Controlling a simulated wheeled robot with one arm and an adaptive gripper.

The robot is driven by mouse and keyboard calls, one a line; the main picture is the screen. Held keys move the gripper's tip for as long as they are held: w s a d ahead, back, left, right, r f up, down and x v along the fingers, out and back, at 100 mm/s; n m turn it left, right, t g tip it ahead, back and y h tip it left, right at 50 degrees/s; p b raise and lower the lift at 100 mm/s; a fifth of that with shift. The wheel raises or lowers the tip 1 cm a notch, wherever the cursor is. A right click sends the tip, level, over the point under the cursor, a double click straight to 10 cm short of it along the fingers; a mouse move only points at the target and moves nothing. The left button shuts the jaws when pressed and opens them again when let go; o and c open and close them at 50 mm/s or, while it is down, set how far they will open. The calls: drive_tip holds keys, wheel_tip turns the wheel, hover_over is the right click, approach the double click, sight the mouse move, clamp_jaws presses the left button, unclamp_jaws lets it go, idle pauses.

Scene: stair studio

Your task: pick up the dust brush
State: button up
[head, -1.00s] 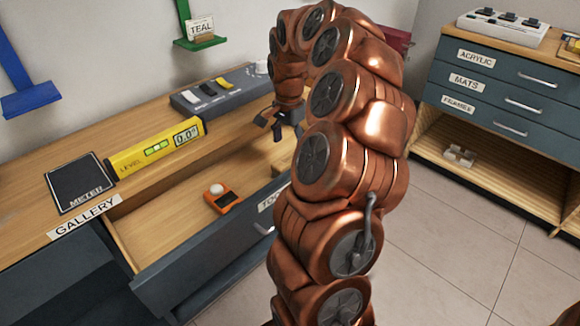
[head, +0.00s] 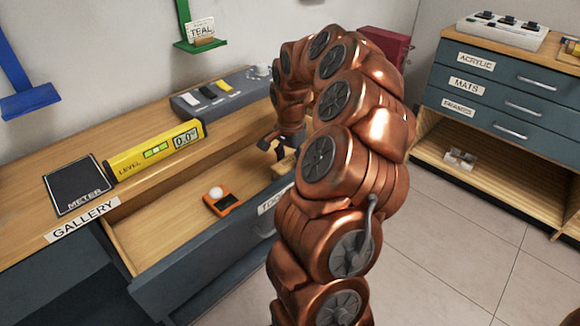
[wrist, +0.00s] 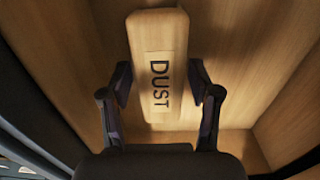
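The dust brush shows in the wrist view as a pale wooden block (wrist: 158,40) labelled "DUST", lying inside the open drawer. In the head view a small part of the brush (head: 284,166) shows beside my arm. My gripper (wrist: 160,88) is open, with one finger on each side of the block. Small gaps seem to remain between the fingers and the wood. In the head view my gripper (head: 270,146) is low over the drawer's right part, partly hidden by my arm. The brush's bristles are not visible.
The open drawer (head: 150,235) also holds an orange meter with a white dome (head: 222,200). On the bench above are a yellow level (head: 157,150), a black meter pad (head: 78,186) and a grey switch box (head: 222,92). The drawer walls stand close around my gripper.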

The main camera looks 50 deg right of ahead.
sight(290, 160)
drive_tip(key=c, duration=0.9)
drive_tip(key=shift+r+p, duration=0.5)
drive_tip(key=shift+r, duration=4.55)
